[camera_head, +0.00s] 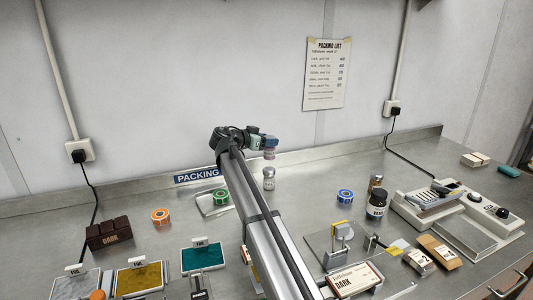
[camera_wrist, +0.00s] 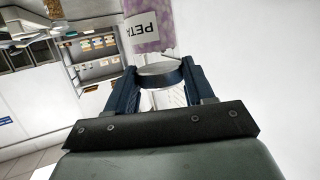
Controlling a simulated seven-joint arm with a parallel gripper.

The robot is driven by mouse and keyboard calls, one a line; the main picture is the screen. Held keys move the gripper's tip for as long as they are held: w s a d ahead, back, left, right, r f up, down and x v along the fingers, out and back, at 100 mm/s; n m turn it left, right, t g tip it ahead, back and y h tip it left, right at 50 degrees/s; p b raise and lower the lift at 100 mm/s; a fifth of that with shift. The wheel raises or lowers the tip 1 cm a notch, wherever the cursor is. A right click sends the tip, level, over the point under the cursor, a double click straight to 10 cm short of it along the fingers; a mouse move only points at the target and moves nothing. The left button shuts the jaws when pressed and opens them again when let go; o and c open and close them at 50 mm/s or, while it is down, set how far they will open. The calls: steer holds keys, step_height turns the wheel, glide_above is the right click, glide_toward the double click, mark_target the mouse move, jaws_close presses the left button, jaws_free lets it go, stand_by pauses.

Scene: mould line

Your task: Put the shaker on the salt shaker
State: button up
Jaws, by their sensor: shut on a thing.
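My gripper (camera_head: 269,143) is raised above the back of the steel bench and shut on a small shaker (camera_head: 269,155), which hangs just below the fingers. A salt shaker (camera_head: 268,180), pale with a grey top, stands upright on the bench almost straight below the held shaker. A small gap shows between the two.
A green tape roll (camera_head: 220,197) on a tray is to the left, a blue tape roll (camera_head: 345,196) to the right. A dark jar (camera_head: 377,205) and brown shaker (camera_head: 376,182) stand further right, beside a scale (camera_head: 471,237). The wall is close behind.

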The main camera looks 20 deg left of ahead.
mark_target(265, 150)
steer(key=shift+f, duration=2.2)
steer(key=shift+f, duration=0.15)
steer(key=o, duration=1.1)
steer(key=shift+s+a+r, duration=0.1)
steer(key=shift+s+r, duration=0.15)
steer(key=shift+s, duration=0.05)
steer(key=v, duration=1.1)
steer(key=shift+s+r, duration=0.1)
steer(key=shift+s, duration=0.05)
